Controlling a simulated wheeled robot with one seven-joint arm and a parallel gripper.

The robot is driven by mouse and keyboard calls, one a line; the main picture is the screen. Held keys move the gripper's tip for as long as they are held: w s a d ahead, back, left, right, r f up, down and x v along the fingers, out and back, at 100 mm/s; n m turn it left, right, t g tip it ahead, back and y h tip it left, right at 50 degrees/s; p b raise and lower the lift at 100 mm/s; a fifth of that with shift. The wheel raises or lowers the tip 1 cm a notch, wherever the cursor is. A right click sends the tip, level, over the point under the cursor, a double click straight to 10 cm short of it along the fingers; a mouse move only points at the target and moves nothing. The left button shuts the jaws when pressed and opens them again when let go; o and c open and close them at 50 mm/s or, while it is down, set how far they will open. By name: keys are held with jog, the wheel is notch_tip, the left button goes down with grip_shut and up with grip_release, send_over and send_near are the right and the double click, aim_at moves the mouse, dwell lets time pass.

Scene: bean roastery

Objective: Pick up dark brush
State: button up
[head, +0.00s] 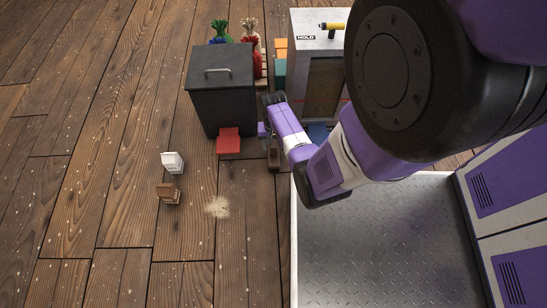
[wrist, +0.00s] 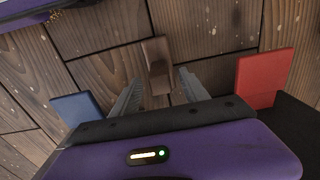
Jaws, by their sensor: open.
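A dark brown, narrow block-like thing, which looks like the dark brush (wrist: 157,66), lies on the plank floor. In the wrist view it is just beyond and between my fingertips, its near end closest to the gap. In the head view the dark brush (head: 273,157) shows as a dark strip right of the red flap, partly hidden by my arm. My gripper (wrist: 160,84) is open, with its two grey fingers apart and nothing held between them. Its bristles cannot be made out.
A red flap (head: 229,141) juts from the dark bin (head: 221,85); a blue piece (wrist: 77,107) is on the other side. A white box (head: 172,162), a brown box (head: 168,193) and a pale spill (head: 218,207) lie left. A metal platform (head: 385,245) is right.

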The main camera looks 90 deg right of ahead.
jog(key=shift+f, duration=0.25)
grip_shut()
dwell(1.3)
